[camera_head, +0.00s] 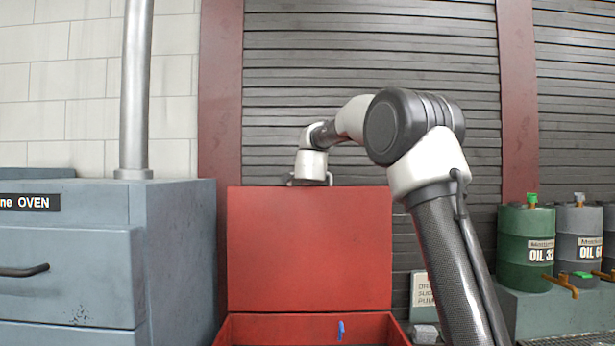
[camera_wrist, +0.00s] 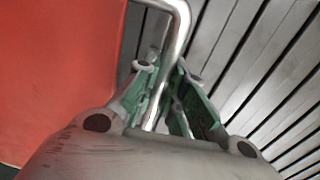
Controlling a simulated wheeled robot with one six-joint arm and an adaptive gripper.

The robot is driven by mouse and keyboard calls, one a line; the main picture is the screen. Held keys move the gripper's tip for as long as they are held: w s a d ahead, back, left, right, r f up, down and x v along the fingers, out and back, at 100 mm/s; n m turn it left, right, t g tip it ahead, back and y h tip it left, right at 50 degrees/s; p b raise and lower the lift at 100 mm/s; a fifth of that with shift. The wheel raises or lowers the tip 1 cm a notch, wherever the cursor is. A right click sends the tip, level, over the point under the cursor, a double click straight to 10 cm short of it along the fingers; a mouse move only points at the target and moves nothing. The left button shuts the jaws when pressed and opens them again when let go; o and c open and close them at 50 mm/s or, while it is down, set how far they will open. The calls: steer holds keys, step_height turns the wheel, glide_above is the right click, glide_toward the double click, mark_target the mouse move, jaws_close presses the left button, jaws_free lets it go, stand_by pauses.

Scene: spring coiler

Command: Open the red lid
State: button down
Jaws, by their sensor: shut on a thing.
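The red lid (camera_head: 309,250) stands raised, close to upright, above the red box (camera_head: 222,335) in the head view. In the wrist view the lid (camera_wrist: 55,60) fills the left side. A bent metal handle (camera_wrist: 182,18) runs from the lid down between my fingers. My gripper (camera_wrist: 170,85) is shut on this handle, with green pads on both sides of it. In the head view my gripper is at the lid's top edge, mostly hidden behind the lid. A small blue thing (camera_head: 340,329) shows at the box opening.
A grey oven (camera_head: 175,250) with a vertical pipe (camera_head: 136,90) stands left of the box. Oil drums (camera_head: 526,237) stand on a ledge at right. A slatted shutter (camera_head: 370,80) is close behind the lid. A small sign (camera_head: 424,289) stands right of the box.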

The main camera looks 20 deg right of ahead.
steer(key=c, duration=1.5)
jaws_free()
steer(key=v, duration=1.2)
